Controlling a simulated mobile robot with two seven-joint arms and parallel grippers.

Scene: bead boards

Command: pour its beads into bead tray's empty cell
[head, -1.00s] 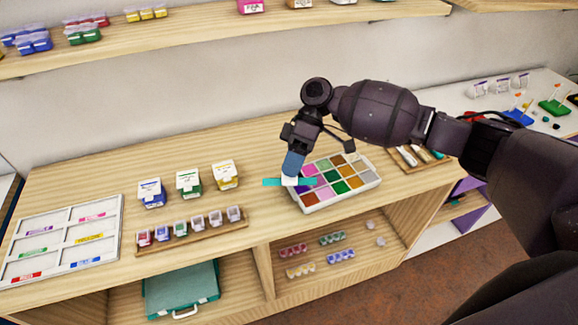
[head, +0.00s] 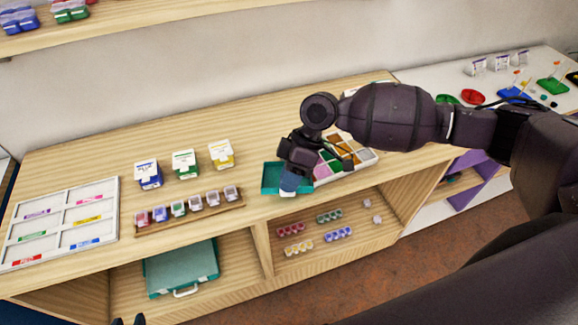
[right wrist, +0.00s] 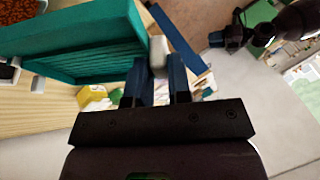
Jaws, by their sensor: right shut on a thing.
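My right gripper (head: 290,178) is shut on a small teal tray (head: 268,180). In the right wrist view, a pale grip piece (right wrist: 158,52) of the teal tray (right wrist: 85,45) sits between the fingers. The teal tray is held at the left end of the white bead tray (head: 372,157); I cannot tell whether they touch. The bead tray has cells of orange, brown, green and pink; my arm hides much of it. I cannot see if the teal tray holds beads. Two dark tips of my left gripper (head: 129,321) show apart at the bottom edge.
A white sorting board (head: 113,230) with colour labels lies at the left. A wooden rack (head: 170,228) of small cups stands in front of several labelled boxes (head: 185,165). A teal case (head: 180,268) is on the shelf below. The counter between the boxes and bead tray is clear.

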